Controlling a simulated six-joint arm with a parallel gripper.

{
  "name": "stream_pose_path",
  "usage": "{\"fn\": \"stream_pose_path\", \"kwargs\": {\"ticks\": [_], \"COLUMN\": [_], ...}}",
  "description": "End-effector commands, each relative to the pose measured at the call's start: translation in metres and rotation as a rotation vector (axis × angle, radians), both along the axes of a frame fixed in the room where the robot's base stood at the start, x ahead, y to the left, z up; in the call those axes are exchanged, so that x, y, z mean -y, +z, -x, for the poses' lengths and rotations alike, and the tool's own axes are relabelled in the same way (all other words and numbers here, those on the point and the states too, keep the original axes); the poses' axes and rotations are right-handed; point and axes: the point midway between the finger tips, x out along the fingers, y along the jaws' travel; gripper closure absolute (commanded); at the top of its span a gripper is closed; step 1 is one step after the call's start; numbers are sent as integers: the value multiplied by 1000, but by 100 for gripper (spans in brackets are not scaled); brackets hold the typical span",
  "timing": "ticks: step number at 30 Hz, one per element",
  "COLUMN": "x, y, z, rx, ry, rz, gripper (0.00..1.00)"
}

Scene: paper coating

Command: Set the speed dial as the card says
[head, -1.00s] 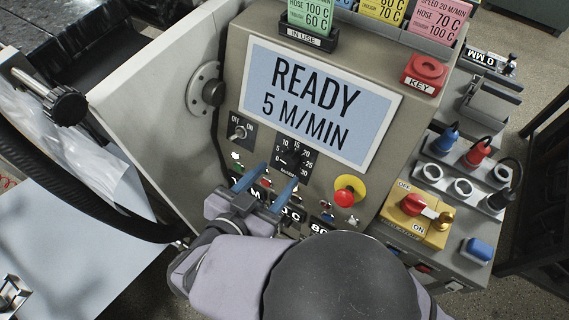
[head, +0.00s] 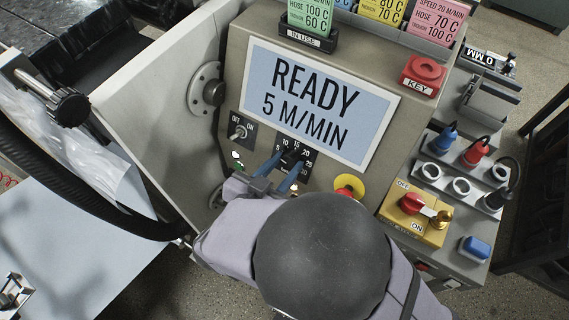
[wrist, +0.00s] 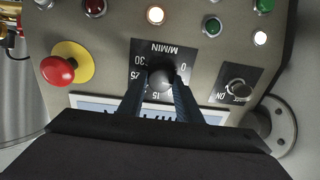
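The speed dial (head: 290,158) is a dark knob on a black scale plate marked from 0 to 30, below the screen. It also shows in the wrist view (wrist: 161,78), where the plate reads M/MIN. My gripper (head: 278,170) is at the dial with its two blue fingers open, one on each side of the knob. In the wrist view the fingers (wrist: 160,92) look spread around it; I cannot tell whether they touch it. The knob's pointer is not clear. The screen (head: 315,100) reads READY, 5 M/MIN. The green card (head: 311,15) stands in the IN USE holder (head: 308,37); its top is cut off.
A red button on a yellow base (wrist: 62,70) sits beside the dial. Several indicator lamps line the panel below. Yellow (head: 383,9) and pink (head: 437,20) cards stand at the back.

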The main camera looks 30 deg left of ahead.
Motion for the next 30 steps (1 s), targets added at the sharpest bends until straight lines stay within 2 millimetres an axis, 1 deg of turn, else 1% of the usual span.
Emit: {"fn": "stream_pose_path", "kwargs": {"ticks": [8, 14, 20, 30], "x": [0, 0, 0, 0], "y": [0, -1, -2, -4], "z": [0, 0, 1, 1], "rx": [0, 1, -1, 0], "ry": [-7, -37, -96, -223], "rz": [-18, -85, -215, -506], "gripper": [91, 91, 91, 91]}}
